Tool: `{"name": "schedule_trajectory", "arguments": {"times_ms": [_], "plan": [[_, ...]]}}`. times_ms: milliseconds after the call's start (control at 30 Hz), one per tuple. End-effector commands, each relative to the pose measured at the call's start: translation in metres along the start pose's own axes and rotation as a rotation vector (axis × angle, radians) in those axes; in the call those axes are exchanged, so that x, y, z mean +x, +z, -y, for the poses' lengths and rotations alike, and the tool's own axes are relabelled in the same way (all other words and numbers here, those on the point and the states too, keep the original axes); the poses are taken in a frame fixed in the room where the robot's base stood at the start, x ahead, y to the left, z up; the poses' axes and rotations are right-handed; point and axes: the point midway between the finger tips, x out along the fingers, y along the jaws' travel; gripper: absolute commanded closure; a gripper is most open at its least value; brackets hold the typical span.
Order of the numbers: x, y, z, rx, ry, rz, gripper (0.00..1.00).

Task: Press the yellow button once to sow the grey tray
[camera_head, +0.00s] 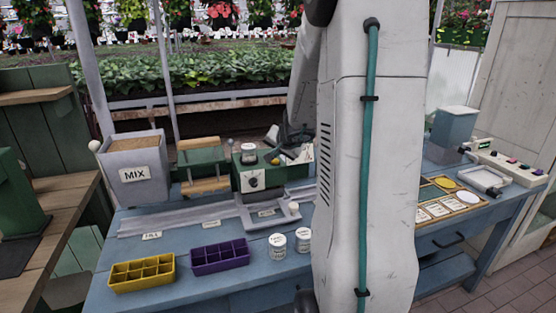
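A green machine (262,180) with a round dial on its front stands at the back middle of the blue bench. A small yellow button (275,161) shows on its top, beside a labelled jar (249,153). A grey tray-like carriage (262,225) with a white knob sits on the rail in front of the machine; I cannot tell whether a separate tray lies in it. My gripper (284,146) is dark and small, just above and right of the yellow button. Contact with the button cannot be made out. My white arm hides the bench's middle right.
A yellow tray (142,284), a purple tray (220,268) and two white jars (278,245) (303,239) stand at the front. A grey MIX bin (135,195) stands left. A button panel (512,167) and cards on a wooden board (478,205) are right.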

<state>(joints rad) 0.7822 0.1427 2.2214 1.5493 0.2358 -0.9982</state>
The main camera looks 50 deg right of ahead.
Motion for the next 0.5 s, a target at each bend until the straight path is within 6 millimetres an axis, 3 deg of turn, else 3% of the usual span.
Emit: {"name": "schedule_trajectory", "arguments": {"times_ms": [500], "plan": [[0.0032, 0.0023, -0.0023, 0.000, 0.000, 0.001, 1.00]]}}
